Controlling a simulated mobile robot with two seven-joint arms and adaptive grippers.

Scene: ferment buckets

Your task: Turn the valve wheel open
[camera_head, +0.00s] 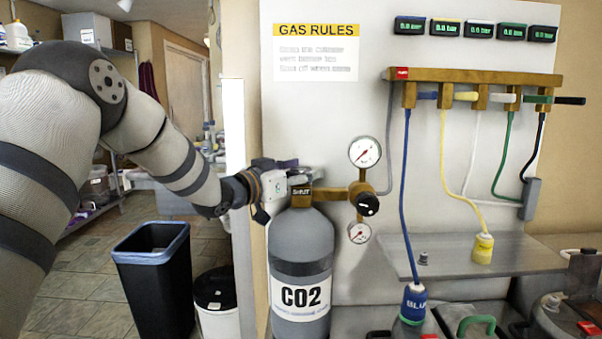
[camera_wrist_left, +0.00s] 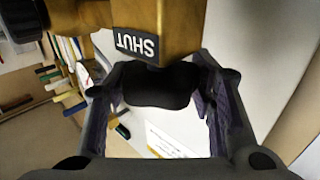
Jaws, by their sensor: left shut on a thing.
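The grey CO2 cylinder (camera_head: 301,245) stands upright against the white panel. Its brass valve has a plate reading SHUT (camera_head: 302,191), which also shows upside down in the left wrist view (camera_wrist_left: 136,45). The dark valve wheel (camera_wrist_left: 160,86) sits between the fingers of my left gripper (camera_head: 285,178) in the left wrist view. The gripper is shut on the wheel, one finger on each side. In the head view the gripper comes in from the left at the cylinder top and hides the wheel. My right gripper is not in view.
A brass regulator with a black knob (camera_head: 368,204) and two gauges (camera_head: 363,151) sits right of the valve. A black bin (camera_head: 155,280) and a white bin (camera_head: 217,315) stand at left.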

